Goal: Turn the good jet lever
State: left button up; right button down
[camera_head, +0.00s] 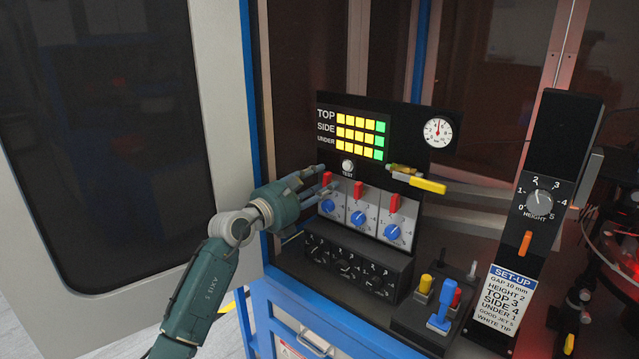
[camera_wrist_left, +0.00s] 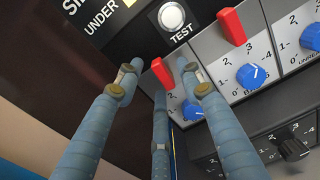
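A yellow-handled lever (camera_head: 428,186) on a brass valve (camera_head: 402,169) sits below the round pressure gauge (camera_head: 438,131). No label marks it as the good jet lever. My left gripper (camera_head: 322,180) is left of it, at the TEST button (camera_head: 347,166) and the leftmost red switch (camera_head: 328,180). In the left wrist view its fingers (camera_wrist_left: 158,75) are spread with a gap between them. The leftmost red switch (camera_wrist_left: 162,72) shows in that gap; I cannot tell whether a finger touches it. Nothing is held. My right gripper is out of view.
Blue knobs (camera_head: 358,218) sit under the red switches, with a black knob box (camera_head: 350,265) below. A joystick box (camera_head: 425,315) stands in front. A black post with a HEIGHT dial (camera_head: 539,202) and a SET-UP card (camera_head: 503,298) stands right. A blue frame post (camera_head: 262,140) stands left.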

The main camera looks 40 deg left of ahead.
pick_arm(q)
jog(key=shift+s, duration=0.1)
jog(key=s+a, duration=0.1)
jog(key=s, duration=1)
jog(key=shift+s, duration=0.4)
